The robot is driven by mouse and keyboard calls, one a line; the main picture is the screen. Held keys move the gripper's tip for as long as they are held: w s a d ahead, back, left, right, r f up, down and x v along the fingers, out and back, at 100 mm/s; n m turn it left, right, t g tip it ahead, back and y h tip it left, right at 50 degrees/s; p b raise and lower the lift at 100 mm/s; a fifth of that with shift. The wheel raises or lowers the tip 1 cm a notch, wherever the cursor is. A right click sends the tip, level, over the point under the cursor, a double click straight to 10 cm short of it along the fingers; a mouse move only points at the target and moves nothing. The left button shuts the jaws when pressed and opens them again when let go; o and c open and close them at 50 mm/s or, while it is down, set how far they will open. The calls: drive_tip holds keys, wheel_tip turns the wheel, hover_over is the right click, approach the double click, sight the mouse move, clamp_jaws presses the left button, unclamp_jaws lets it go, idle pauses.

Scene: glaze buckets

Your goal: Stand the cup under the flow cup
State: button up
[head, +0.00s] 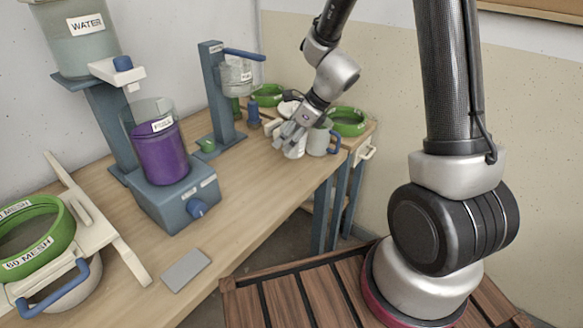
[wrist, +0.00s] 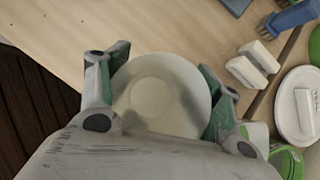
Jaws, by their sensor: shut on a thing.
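The cup (wrist: 158,92) is pale and round. In the wrist view I look down into it, and it sits between the two fingers of my gripper (head: 291,136), which is shut on it. In the head view the white cup (head: 296,150) shows below the fingers, near the table's far right edge; I cannot tell whether it touches the table. The flow cup (head: 236,76) is a clear vessel with a label, held on a blue stand (head: 216,95) with a blue lever. It is to the left of my gripper. The space under the flow cup shows no cup.
A grey jug (head: 322,140) stands just right of the held cup. Green sieves (head: 348,121) lie behind. A purple-filled vessel (head: 160,152) on a blue base stands left, with the water tank (head: 78,40) beyond. A grey slab (head: 186,270) lies in front. The middle of the table is clear.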

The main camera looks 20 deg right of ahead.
wheel_tip(320, 180, down, 8)
drive_tip(key=shift+r, duration=0.2)
drive_tip(key=o, duration=1)
drive_tip(key=shift+f, duration=0.1)
drive_tip(key=shift+f, duration=0.1)
